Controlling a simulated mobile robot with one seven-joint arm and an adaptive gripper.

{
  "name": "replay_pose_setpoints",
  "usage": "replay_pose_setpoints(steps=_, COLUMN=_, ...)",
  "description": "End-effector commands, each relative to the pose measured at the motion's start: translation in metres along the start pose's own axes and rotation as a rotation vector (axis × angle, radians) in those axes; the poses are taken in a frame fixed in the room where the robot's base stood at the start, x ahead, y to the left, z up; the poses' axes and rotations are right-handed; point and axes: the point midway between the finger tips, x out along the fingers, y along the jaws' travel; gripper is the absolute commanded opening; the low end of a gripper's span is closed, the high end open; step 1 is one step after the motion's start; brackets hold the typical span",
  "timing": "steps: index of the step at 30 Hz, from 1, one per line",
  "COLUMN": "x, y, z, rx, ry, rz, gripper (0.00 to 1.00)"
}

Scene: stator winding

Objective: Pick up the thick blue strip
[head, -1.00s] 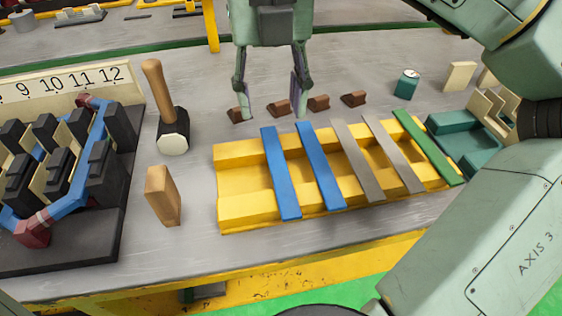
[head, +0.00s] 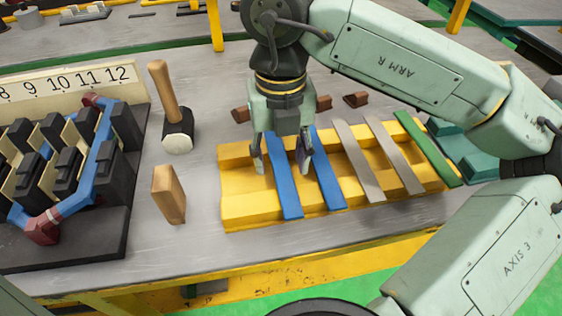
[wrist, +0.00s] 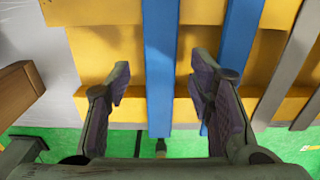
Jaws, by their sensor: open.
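Two blue strips lie side by side across the yellow rack (head: 240,205): a left blue strip (head: 286,190) and a right blue strip (head: 328,180). I cannot tell for sure which is the thicker. My gripper (head: 281,163) is open above the rack, its fingers on either side of the left blue strip. In the wrist view, the left strip (wrist: 160,60) runs between the open fingers (wrist: 159,80), and the right strip (wrist: 240,45) passes beyond the right finger, which partly hides it. Nothing is held.
Two grey strips (head: 358,160) and a green strip (head: 428,150) lie to the right on the same rack. A wooden block (head: 169,195) and a mallet (head: 177,130) stand to the left. The slotted black stator (head: 70,210) is further left.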

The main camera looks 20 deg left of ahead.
Motion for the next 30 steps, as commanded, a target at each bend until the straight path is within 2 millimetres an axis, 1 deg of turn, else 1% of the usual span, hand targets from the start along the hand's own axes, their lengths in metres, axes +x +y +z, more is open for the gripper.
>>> replay_pose_setpoints(steps=6, x=0.0009, y=0.0, z=0.0002, rx=0.0, ry=-0.001, rz=0.0, gripper=0.48)
replay_pose_setpoints(steps=27, x=0.0005, y=-0.0001, z=0.0002, rx=0.001, ry=-0.001, rz=-0.001, gripper=0.01)
replay_pose_setpoints(steps=30, x=0.0004, y=-0.0001, z=0.0002, rx=0.001, ry=-0.001, rz=-0.001, gripper=0.0)
